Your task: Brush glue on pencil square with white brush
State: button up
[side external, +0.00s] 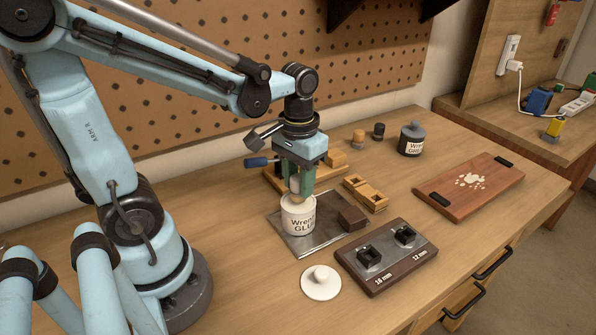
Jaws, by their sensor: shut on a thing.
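My gripper (298,190) points straight down over the open white glue pot (299,220), its green fingers at the pot's mouth. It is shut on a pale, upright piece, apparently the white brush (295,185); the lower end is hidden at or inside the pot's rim. The pot stands on a metal plate (293,246). A reddish-brown wooden board (450,194) with two black end pieces lies at the right. It bears a pale splotchy patch (472,181). I cannot make out a pencil square.
A white round lid (320,284) lies in front of the plate. A brown block (352,218) sits on the plate. A dark stand (367,279) marked 18 mm and 12 mm is close by. Wooden pieces (368,194) and a grey-lidded jar (411,141) stand behind.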

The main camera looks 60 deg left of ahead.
jog(key=shift+f, duration=0.6)
dwell(1.6)
jog(key=shift+r, duration=3.55)
